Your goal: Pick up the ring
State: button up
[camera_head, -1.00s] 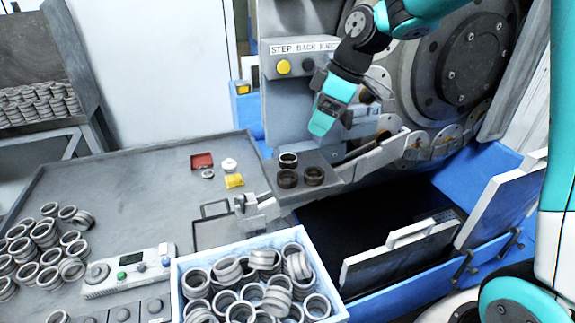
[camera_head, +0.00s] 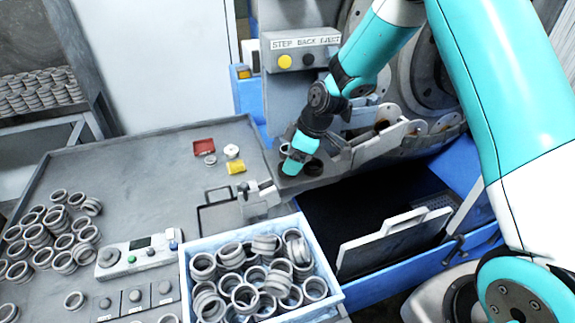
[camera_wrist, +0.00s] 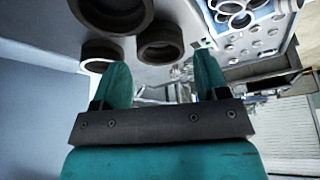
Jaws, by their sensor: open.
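Three rings sit on the grey ledge below the yellow-button panel. In the head view my gripper (camera_head: 293,166) is over them and partly hides them; a dark ring (camera_head: 314,167) shows to its right and part of a lighter one (camera_head: 284,149) behind it. In the wrist view the gripper's two teal fingers (camera_wrist: 162,75) are apart with no ring between them. A ring (camera_wrist: 161,43) lies just beyond the fingertips, another (camera_wrist: 100,54) is beside the left finger, and a larger-looking one (camera_wrist: 111,14) is at the top edge.
A light blue bin (camera_head: 332,288) full of rings stands at the front. Loose rings (camera_head: 62,242) lie on the left of the grey table (camera_head: 130,185). A control box (camera_head: 140,256), a yellow item (camera_head: 237,166) and a red tray (camera_head: 204,146) are nearby. The grinder's metal chute (camera_head: 372,150) is close right of my gripper.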

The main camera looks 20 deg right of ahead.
jog(key=shift+p+x, duration=0.3)
jog(key=shift+x, duration=1.1)
jog(key=c, duration=0.8)
jog(key=shift+o, duration=0.2)
notch_tip(320, 180, up, 19)
jog(key=b, duration=0.5)
jog(key=s+r+b, duration=0.1)
jog(key=s+b, duration=0.3)
jog(key=s, duration=1)
jog(key=shift+b, duration=0.35)
jog(key=shift+a, duration=0.1)
